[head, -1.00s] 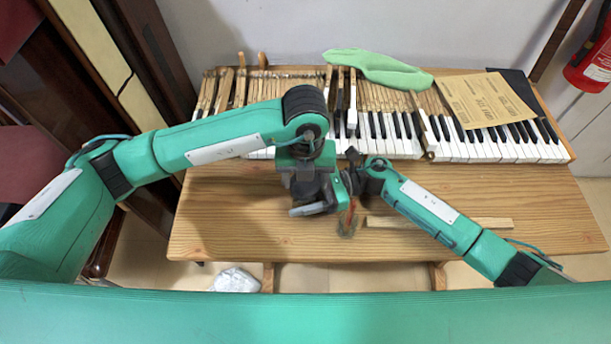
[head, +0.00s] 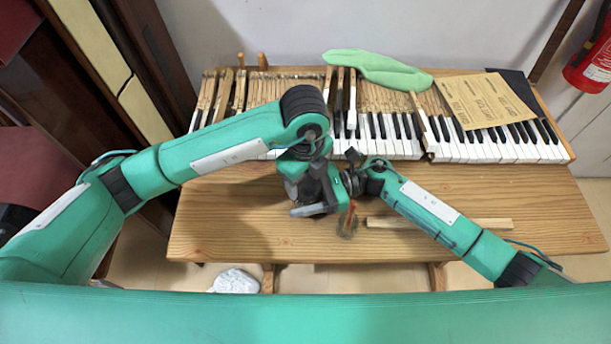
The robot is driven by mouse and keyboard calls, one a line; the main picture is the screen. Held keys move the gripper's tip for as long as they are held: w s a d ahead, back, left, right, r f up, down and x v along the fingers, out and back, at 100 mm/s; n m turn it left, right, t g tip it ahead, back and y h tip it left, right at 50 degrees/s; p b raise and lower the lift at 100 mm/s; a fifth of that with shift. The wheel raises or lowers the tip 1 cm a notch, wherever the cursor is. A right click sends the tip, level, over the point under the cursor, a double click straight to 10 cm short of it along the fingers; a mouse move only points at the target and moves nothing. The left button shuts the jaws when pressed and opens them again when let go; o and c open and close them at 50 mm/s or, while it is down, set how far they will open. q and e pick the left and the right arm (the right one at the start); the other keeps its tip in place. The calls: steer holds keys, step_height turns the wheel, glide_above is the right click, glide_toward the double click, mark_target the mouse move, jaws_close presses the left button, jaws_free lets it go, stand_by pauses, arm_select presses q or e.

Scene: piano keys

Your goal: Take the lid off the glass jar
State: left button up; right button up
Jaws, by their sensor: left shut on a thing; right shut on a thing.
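The glass jar (head: 346,230) shows only as a small clear patch with an orange-red strip, just right of my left gripper, above the table's front half. Most of it is hidden by the grippers. My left gripper (head: 313,205) comes down from above and is shut; its fingertips and the lid are hidden or too small to make out. My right gripper (head: 351,184) reaches in from the right, close beside the left one, and is shut at the jar. The frame does not show clearly whether lid and jar are apart.
The wooden table (head: 230,225) is bare at front left. A wooden strip (head: 440,223) lies right of the grippers. Piano keys (head: 490,150) line the back, with a green cloth (head: 375,70) and a brown paper (head: 485,100) on them. A fire extinguisher (head: 593,65) hangs at right.

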mark_target(305, 182)
arm_select(q)
steer(key=shift+r, duration=0.15)
steer(key=shift+r, duration=0.95)
steer(key=shift+r, duration=0.1)
steer(key=shift+r, duration=1.9)
arm_select(e)
steer(key=o, duration=2)
steer(key=shift+c, duration=0.2)
arm_select(q)
step_height(305, 182, down, 3)
steer(key=b, duration=0.3)
steer(key=shift+f, duration=0.2)
arm_select(e)
steer(key=v, duration=1.1)
steer(key=shift+f, duration=0.15)
steer(key=shift+w+d, duration=0.2)
steer(key=shift+d, duration=0.35)
